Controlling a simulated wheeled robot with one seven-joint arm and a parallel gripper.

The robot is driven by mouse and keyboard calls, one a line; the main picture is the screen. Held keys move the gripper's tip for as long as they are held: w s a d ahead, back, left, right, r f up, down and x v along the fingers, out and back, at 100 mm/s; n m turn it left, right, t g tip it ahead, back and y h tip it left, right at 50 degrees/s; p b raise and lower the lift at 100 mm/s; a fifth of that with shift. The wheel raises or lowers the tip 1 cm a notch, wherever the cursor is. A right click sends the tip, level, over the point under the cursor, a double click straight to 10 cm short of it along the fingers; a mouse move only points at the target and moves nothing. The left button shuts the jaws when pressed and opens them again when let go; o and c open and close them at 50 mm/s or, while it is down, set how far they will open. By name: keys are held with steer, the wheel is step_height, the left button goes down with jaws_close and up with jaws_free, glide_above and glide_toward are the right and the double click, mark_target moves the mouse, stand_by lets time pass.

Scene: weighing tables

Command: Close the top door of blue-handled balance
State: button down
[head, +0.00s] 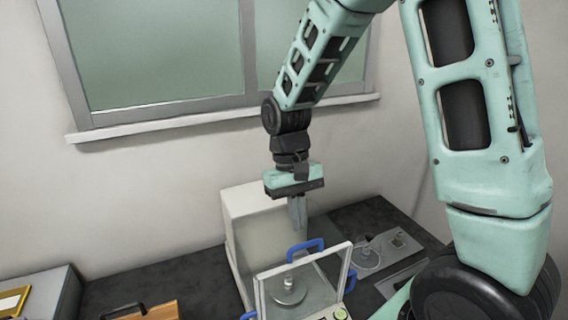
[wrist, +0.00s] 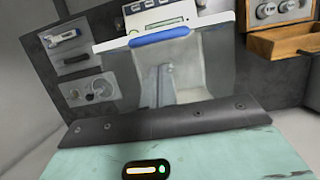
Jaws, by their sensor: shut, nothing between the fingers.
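The blue-handled balance (head: 247,212) has a pale housing, a glass chamber and a round pan (head: 288,291) inside. A white-framed glass panel (head: 325,262) stands tilted at its front, with a blue handle (head: 305,247) on its upper edge. More blue handles show at the sides. In the wrist view, the white edge with its blue handle (wrist: 160,35) crosses in front of the display. I cannot tell for certain which panel is the top door. My gripper (head: 298,228) points down, shut and empty, over the rear part of the balance, behind the handle. Its fingers show (wrist: 160,85) in the wrist view.
A grey device (head: 368,260) with a round dish stands right of the balance on the dark table (head: 205,270). A wooden box (head: 150,311) with a black handle and a grey case (head: 50,292) are at the left. The wall and window are close behind.

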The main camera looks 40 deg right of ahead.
mark_target(288, 228)
steer(key=shift+w+d+r+b, duration=0.1)
steer(key=shift+w+r+b, duration=0.2)
steer(key=shift+w, duration=0.25)
steer(key=shift+w+d+r+b, duration=0.1)
steer(key=shift+w+r+b, duration=0.15)
steer(key=shift+w, duration=0.25)
steer(key=b+v, duration=0.2)
steer(key=v, duration=0.7)
steer(key=shift+s, duration=0.3)
steer(key=shift+a, duration=0.15)
